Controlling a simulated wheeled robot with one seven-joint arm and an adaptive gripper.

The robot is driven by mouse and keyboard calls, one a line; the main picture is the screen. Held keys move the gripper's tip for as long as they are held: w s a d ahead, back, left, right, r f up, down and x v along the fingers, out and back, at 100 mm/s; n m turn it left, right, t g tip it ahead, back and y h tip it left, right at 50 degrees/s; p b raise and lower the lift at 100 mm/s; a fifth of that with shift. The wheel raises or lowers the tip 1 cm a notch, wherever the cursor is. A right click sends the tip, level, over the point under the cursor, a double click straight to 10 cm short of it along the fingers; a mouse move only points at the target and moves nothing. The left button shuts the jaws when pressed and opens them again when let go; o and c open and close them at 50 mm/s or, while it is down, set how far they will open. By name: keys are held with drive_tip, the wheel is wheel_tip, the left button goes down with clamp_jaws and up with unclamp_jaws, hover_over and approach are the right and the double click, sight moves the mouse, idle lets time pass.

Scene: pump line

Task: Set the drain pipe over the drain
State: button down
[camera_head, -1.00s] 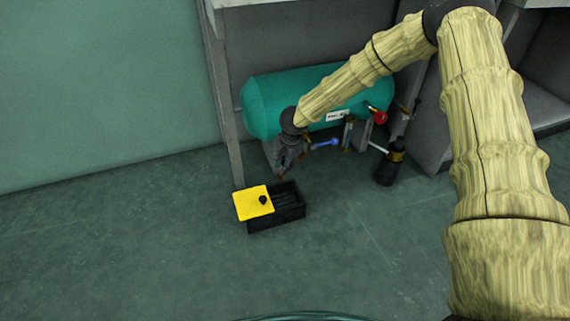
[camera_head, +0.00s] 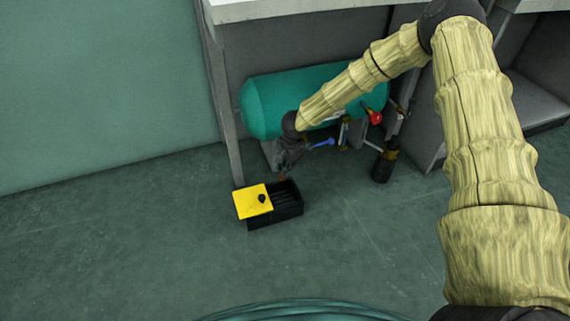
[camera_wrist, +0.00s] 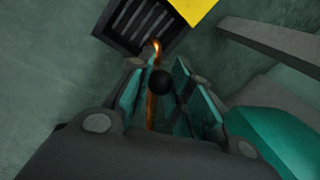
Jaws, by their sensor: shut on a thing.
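The drain pipe (camera_wrist: 152,110) is a thin copper-coloured pipe between the teal pads of my gripper (camera_wrist: 157,72) in the wrist view. My gripper is shut on it. The pipe's bright bent tip overlaps the near edge of the drain (camera_wrist: 133,43), a dark box with a slatted grate, in that view. In the head view my gripper (camera_head: 284,170) is just behind the drain (camera_head: 288,212), with a small orange bit of pipe below it. The height of the tip above the grate is hard to tell. A black ball (camera_wrist: 160,82) hides part of the pipe.
A teal tank (camera_head: 262,105) with a blue lever (camera_head: 322,143) and a red knob (camera_head: 375,117) lies behind my gripper. A dark cylinder (camera_head: 382,170) stands right. The front floor is clear.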

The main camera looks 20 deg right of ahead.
drive_tip(key=c, duration=1.3)
unclamp_jaws()
drive_tip(key=shift+o, duration=0.2)
drive_tip(key=shift+r, duration=0.1)
wheel_tip(320, 180, up, 12)
drive_tip(key=s+d, duration=0.1)
drive_tip(key=s, duration=0.1)
drive_tip(key=shift+f, duration=0.2)
